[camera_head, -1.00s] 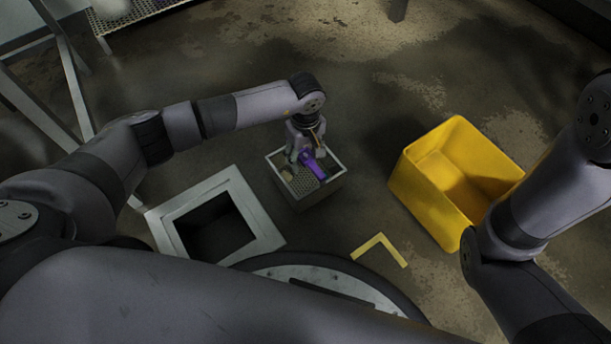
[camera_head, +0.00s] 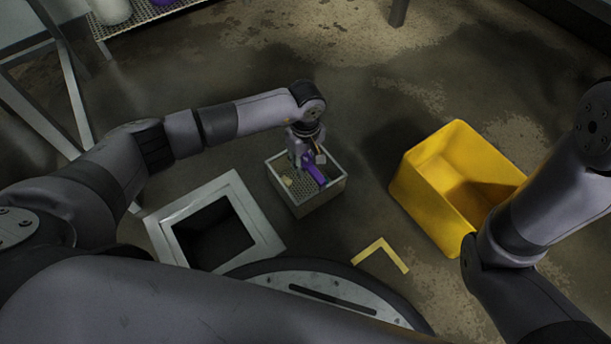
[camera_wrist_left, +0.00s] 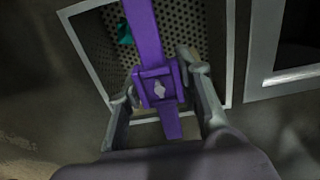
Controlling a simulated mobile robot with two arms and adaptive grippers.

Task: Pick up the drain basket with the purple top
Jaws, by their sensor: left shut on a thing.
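The drain basket (camera_head: 318,204) is a grey perforated box with a purple bar (camera_head: 314,170) across its top. It shows near the middle of the head view. In the left wrist view the purple bar (camera_wrist_left: 146,38) runs over the perforated floor and has a square block in its middle. My left gripper (camera_head: 302,160) reaches down over the basket and is shut on the purple bar; its fingers (camera_wrist_left: 164,92) sit on either side of the block. My right gripper is out of view; only my right arm shows at the right.
A square metal-framed opening (camera_head: 260,222) lies in the floor left of the basket. A yellow bin (camera_head: 420,205) stands to the right. A yellow corner mark (camera_head: 378,248) is on the floor. A metal frame stands at the left. Floor beyond the basket is clear.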

